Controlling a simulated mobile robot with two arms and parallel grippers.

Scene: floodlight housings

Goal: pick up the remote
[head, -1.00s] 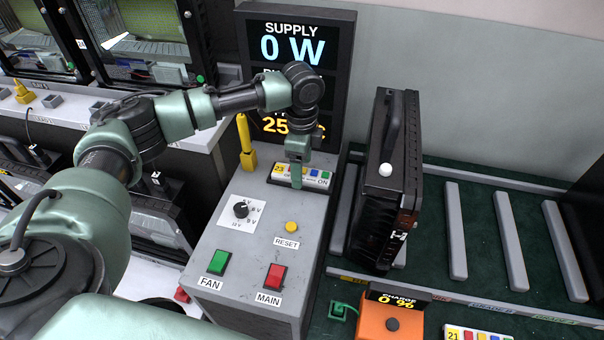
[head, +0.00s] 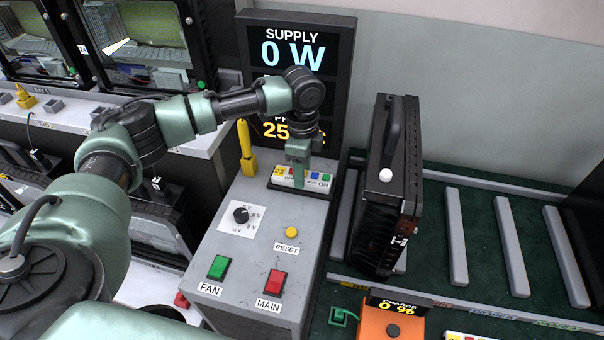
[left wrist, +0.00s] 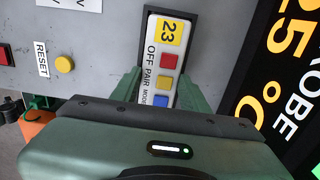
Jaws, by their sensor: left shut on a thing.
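The remote (head: 318,181) is a white bar with a yellow "23" label and coloured buttons. It sits at its dark holder on the back of the grey console, close under the supply display. My left gripper (head: 298,165) comes down on it from above and is shut on it, a finger on each long side. In the left wrist view the remote (left wrist: 165,60) lies between the two green fingers, with "OFF", "PAIR" and "MODE" printed on it; its near end is hidden by the gripper body. I cannot tell whether it is lifted. My right gripper is not in view.
The console (head: 225,300) carries a dial (head: 241,215), a yellow reset button (head: 291,232), and green and red switches. A yellow upright tool (head: 246,150) stands left of the remote. A black housing (head: 385,190) stands to the right. An orange charger (head: 392,325) is at the front.

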